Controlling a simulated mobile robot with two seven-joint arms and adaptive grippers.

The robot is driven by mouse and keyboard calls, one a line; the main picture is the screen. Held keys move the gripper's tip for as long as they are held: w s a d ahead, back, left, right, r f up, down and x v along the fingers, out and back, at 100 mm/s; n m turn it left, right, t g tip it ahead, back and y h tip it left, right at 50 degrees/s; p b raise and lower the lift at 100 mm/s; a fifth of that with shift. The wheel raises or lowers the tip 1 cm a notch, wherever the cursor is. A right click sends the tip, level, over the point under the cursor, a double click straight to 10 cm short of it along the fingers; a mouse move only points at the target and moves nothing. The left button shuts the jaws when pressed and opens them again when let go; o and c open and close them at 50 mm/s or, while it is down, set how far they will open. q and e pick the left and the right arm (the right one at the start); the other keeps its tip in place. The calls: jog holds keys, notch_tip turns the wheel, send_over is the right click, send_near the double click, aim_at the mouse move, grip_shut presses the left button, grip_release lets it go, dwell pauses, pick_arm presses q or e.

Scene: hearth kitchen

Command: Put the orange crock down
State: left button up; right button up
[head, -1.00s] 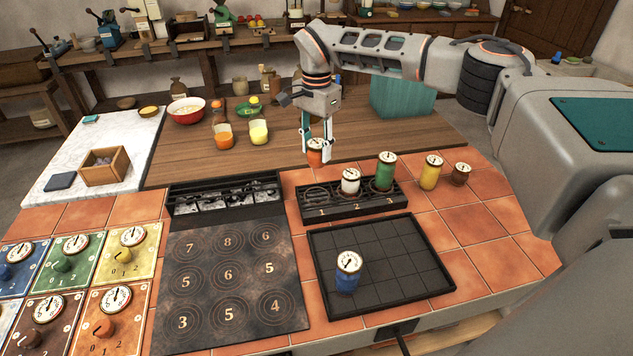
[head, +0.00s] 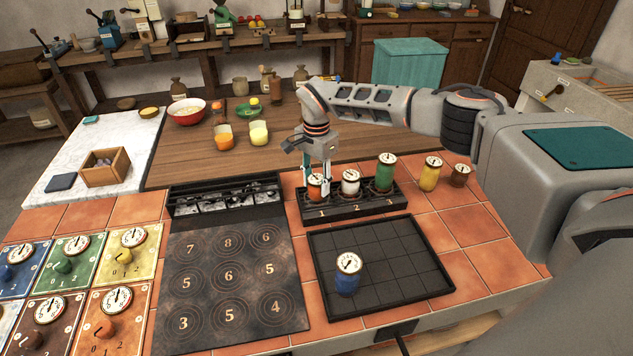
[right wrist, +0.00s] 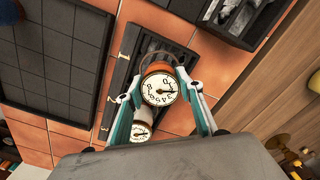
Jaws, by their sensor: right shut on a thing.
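The orange crock (head: 314,191) has a dial on its lid and is upright at slot 1, the left end of the black numbered rack (head: 366,206). My right gripper (head: 317,184) is around it from above, its fingers shut on its sides. The right wrist view shows the crock's dial (right wrist: 160,88) between the two fingertips (right wrist: 157,92). The crock's base is hidden, so I cannot tell whether it touches the slot floor. My left gripper is not in view.
A white crock (head: 350,184) and a green crock (head: 385,173) fill slots 2 and 3. Yellow (head: 430,175) and brown (head: 460,175) crocks stand on the tiles to the right. A blue crock (head: 347,276) stands on the black grid tray (head: 415,265), mostly bare.

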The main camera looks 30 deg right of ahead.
aim_at(316, 179)
jog(key=o, duration=1.3)
jog(key=shift+f, duration=0.15)
notch_tip(316, 179, up, 12)
jog(key=shift+r+b, duration=0.2)
jog(key=shift+b, duration=0.2)
